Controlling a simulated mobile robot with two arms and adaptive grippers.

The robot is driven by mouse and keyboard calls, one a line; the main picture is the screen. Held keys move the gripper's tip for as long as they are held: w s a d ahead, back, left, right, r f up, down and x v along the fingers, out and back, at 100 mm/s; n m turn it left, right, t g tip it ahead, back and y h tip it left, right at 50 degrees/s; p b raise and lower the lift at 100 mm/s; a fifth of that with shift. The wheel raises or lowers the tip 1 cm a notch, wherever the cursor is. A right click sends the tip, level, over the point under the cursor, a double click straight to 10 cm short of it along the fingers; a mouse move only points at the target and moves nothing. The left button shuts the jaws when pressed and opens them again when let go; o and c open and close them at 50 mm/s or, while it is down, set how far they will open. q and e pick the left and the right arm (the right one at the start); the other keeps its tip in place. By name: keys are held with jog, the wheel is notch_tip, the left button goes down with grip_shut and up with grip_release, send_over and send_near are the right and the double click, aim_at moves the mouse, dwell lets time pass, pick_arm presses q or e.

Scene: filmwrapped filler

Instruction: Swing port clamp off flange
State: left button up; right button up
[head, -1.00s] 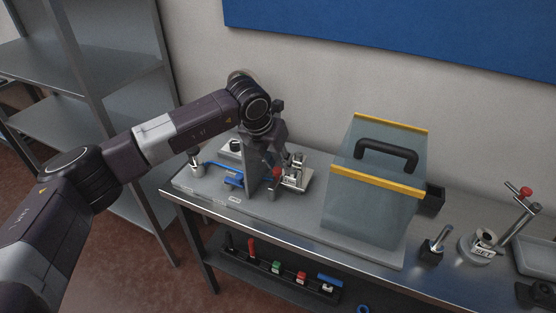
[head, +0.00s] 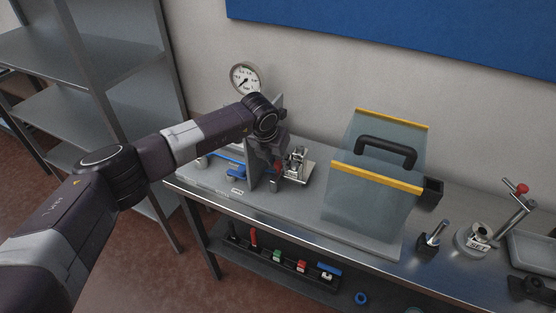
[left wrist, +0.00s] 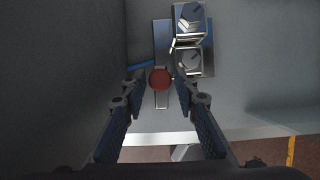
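The port clamp (head: 297,163) is a bright metal clamp with a red-tipped handle, on the bench beside an upright grey plate (head: 256,172). In the left wrist view its metal body (left wrist: 189,42) is at the top. Its round red knob (left wrist: 160,80) lies between my left fingertips. My left gripper (left wrist: 161,84) is open, with a finger on each side of the knob and narrow gaps showing. In the head view my left gripper (head: 272,158) is low beside the plate, partly covering the red handle. I cannot make out the flange clearly. My right gripper is not in view.
A pressure gauge (head: 246,78) stands behind my left arm. A clear box with yellow edges and a black handle (head: 386,150) stands right of the clamp. Further right are a small stand (head: 476,238) and a grey tray (head: 535,252).

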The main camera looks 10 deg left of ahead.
pick_arm(q)
grip_shut()
jog(key=shift+w+a+f+n+y+b, duration=0.15)
jog(key=shift+n+y+b, duration=0.15)
jog(key=shift+n+b, duration=0.65)
jog(key=shift+s+a+r+n+g+y+b, duration=0.1)
jog(key=shift+s+a+n+g+y+b, duration=0.45)
jog(key=shift+n+b, duration=2.1)
jog(key=shift+s+a+r+n+g+y+b, duration=0.15)
jog(key=shift+a+n+g+y+b, duration=0.7)
jog(key=shift+n+b, duration=1.75)
jog(key=shift+s+a+n+g+y+b, duration=0.1)
jog(key=shift+s+a+n+y+b, duration=0.25)
jog(key=shift+n+y+b, duration=1.55)
jog(key=shift+n+h+b, duration=0.6)
jog(key=shift+n+h, duration=0.2)
jog(key=shift+n, duration=0.2)
grip_release()
jog(key=shift+s, duration=0.1)
jog(key=v, duration=1.2)
